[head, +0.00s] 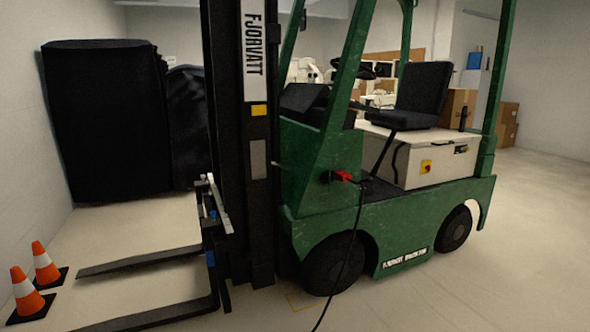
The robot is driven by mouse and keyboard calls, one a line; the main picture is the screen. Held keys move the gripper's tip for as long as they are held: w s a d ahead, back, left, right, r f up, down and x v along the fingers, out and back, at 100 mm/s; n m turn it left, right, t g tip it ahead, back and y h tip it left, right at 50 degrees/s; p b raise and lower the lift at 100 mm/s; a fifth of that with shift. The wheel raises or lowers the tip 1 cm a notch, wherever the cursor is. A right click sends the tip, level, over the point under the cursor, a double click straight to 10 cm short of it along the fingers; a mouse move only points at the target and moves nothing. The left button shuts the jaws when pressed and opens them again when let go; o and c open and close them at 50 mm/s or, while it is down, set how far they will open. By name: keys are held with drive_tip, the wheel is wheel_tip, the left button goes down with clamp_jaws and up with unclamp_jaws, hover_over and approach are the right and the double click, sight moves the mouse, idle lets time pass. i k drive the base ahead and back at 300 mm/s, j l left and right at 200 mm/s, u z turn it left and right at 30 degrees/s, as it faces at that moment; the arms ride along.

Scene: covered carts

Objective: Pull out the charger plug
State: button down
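In the head view, a red charger plug (343,176) sits at a dark socket (326,176) on the side of a green forklift (316,207). A black cable (354,240) runs from the plug, bends down past the front wheel and leaves the picture at the bottom edge. The plug looks seated in the socket, but it is small in view and I cannot tell how deep it sits. My gripper is not in view.
The forklift's forks (140,262) reach out to the left, low above the floor. Two orange cones (27,293) stand at the left. Black covered carts (105,120) stand behind. Cardboard boxes (507,125) are at the back right. The floor at the lower right is clear.

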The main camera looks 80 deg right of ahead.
sight(342, 176)
drive_tip(key=z, duration=3.25)
